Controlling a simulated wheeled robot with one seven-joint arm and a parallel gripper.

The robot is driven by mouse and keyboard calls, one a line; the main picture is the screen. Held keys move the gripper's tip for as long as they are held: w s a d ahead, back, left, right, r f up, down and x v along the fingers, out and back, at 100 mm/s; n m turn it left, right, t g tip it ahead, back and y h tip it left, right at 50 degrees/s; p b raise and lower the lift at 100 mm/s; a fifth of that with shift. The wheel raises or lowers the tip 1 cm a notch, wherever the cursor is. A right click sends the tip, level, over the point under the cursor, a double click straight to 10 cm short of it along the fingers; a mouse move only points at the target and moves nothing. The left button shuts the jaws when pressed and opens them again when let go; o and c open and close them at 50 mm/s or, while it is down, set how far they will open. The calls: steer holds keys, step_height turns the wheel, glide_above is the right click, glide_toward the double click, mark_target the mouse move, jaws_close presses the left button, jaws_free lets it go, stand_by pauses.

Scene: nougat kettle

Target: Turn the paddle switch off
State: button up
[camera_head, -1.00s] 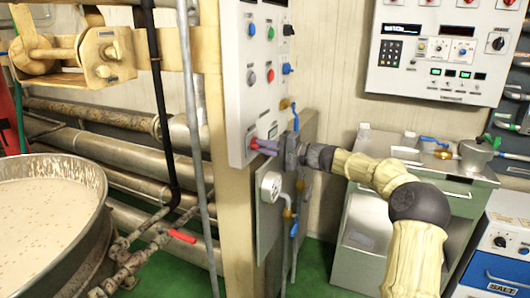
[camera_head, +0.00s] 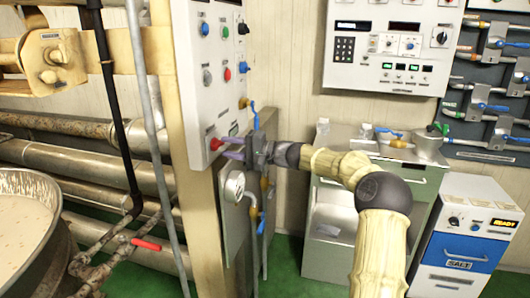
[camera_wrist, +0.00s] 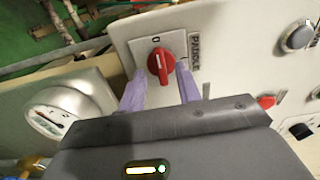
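The paddle switch (camera_wrist: 161,66) is a red rotary knob on a light plate, with a "PADDLE" label to its right and a "0" above it in the wrist view. Its pale mark runs nearly upright in the picture, toward the "0". In the head view the red knob (camera_head: 214,144) sits low on the white control panel (camera_head: 206,78). My gripper (camera_wrist: 162,88) is open and empty, with one purple finger at each side of the knob. The right finger is close to the knob's edge; I cannot tell whether it touches. In the head view my gripper (camera_head: 229,148) reaches the panel from the right.
A round gauge (camera_head: 234,186) is just below my gripper. Other buttons (camera_head: 227,74) sit higher on the panel. A kettle (camera_head: 50,190) of pale mixture stands at left, and a steel cabinet (camera_head: 335,222) behind my arm. Green floor shows between them.

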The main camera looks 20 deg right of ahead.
steer(key=v, duration=1.5)
steer(key=shift+s+d+p, duration=0.2)
steer(key=shift+d+p, duration=0.1)
steer(key=shift+p, duration=0.1)
steer(key=s+a+f+n+g+h, duration=0.1)
steer(key=s+a+f+g+h, duration=0.2)
steer(key=a+f, duration=0.45)
steer(key=s+a+f+n+g+h, duration=0.1)
steer(key=s+a+f+g+h, duration=0.25)
steer(key=a+f, duration=0.4)
steer(key=s+f+n+g+h, duration=0.1)
steer(key=s+f+n+h, duration=0.25)
steer(key=s, duration=0.75)
steer(key=s+f+n+g+h, duration=0.1)
steer(key=s+f+n+h, duration=0.3)
steer(key=s, duration=0.8)
step_height(320, 180, up, 27)
steer(key=m+p, duration=0.2)
steer(key=p, duration=2.4)
steer(key=shift+w+h+p, duration=0.15)
steer(key=shift+h+p, duration=0.15)
